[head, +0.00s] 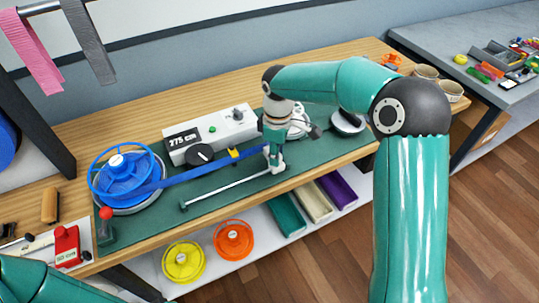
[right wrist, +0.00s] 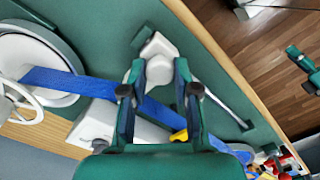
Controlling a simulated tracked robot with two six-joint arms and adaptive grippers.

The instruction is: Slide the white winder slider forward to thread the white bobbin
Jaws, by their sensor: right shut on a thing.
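The white winder slider (right wrist: 157,50) stands on the thin rail at the front of the green board. My right gripper (head: 274,152) is over the rail's right end, its fingertips closed on the slider, which shows between them in the right wrist view (right wrist: 160,70). The blue strap (head: 195,174) runs from the blue reel (head: 118,190) past a yellow clip towards the white bobbin (head: 299,121). The bobbin is partly hidden by my right arm in the head view; its spokes show at left in the wrist view (right wrist: 25,85). My left gripper (right wrist: 302,67) appears small over the floor, its jaws unclear.
A white counter box (head: 210,133) with a cm display stands behind the strap. Yellow (head: 183,262) and orange (head: 233,240) reels and coloured trays (head: 314,201) sit on the lower shelf. A red-knobbed lever (head: 106,222) stands at the board's left end.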

